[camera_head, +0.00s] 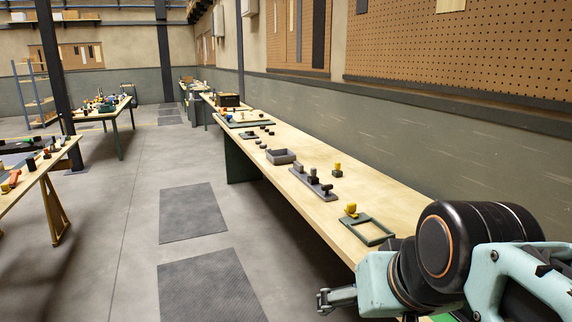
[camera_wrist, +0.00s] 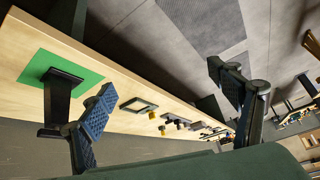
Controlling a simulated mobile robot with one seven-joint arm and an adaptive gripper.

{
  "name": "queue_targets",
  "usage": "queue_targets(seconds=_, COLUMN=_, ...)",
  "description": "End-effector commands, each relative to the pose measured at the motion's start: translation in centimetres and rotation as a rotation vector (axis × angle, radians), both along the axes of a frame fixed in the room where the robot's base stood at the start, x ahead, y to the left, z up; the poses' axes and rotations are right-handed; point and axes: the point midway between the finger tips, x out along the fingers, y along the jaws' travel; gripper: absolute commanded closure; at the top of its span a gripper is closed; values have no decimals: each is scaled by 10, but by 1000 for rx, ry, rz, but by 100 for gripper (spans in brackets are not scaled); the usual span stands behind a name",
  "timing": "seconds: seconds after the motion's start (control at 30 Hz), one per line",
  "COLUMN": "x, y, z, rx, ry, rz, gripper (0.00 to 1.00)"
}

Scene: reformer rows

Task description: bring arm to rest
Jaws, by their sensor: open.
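My gripper (camera_head: 337,298) shows at the lower middle of the head view, out over the floor beside the front edge of the long workbench (camera_head: 400,205). My arm reaches in from the right and covers the near end of the bench. In the wrist view my gripper (camera_wrist: 165,90) has its two dark, blue-padded fingers wide apart. Nothing is between them. The bench (camera_wrist: 110,75) runs behind the left finger, with the grey floor behind the right one.
On the bench are a green frame (camera_head: 388,229), a yellow piece (camera_head: 351,210), a grey block strip (camera_head: 313,184) and a grey tray (camera_head: 281,156). A green mat (camera_wrist: 36,68) bears a dark upright piece. Dark floor mats (camera_head: 195,212) lie in the clear aisle.

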Motion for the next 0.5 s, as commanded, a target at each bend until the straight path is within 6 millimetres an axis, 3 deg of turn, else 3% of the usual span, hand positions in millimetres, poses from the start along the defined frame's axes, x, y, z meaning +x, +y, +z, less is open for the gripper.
queue_targets(seconds=0.07, x=-39, y=-14, z=-32, rx=-60, ry=98, rz=-26, gripper=17)
queue_targets(seconds=0.13, x=-40, y=-14, z=-9, rx=-66, ry=107, rz=-23, gripper=17)
queue_targets(seconds=0.5, x=-39, y=-13, z=78, rx=-62, ry=105, rz=-21, gripper=17)
